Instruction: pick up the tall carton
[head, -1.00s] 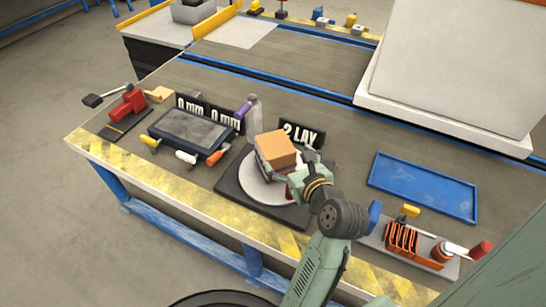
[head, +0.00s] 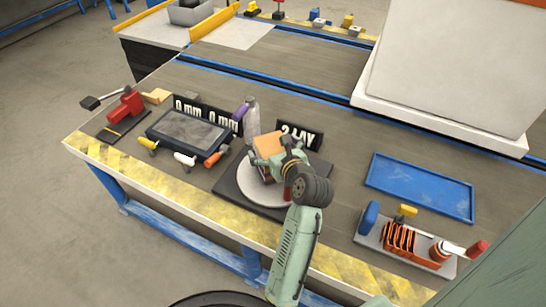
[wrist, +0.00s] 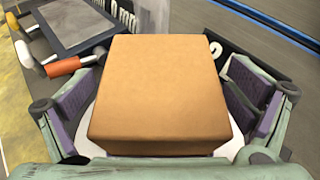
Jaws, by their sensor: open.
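The tall carton (head: 268,147), orange-brown on top, stands on a round white plate (head: 256,190) on a dark square base. In the wrist view the carton's top (wrist: 160,85) fills the middle of the picture. My gripper (head: 275,154) is over the carton, and its open fingers lie on either side of it. In the wrist view the purple pads of my gripper (wrist: 165,105) show left and right of the carton, with gaps visible. The carton's lower part is mostly hidden behind my gripper.
A blue tray (head: 420,187) and a tool holder (head: 405,243) are to the right.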

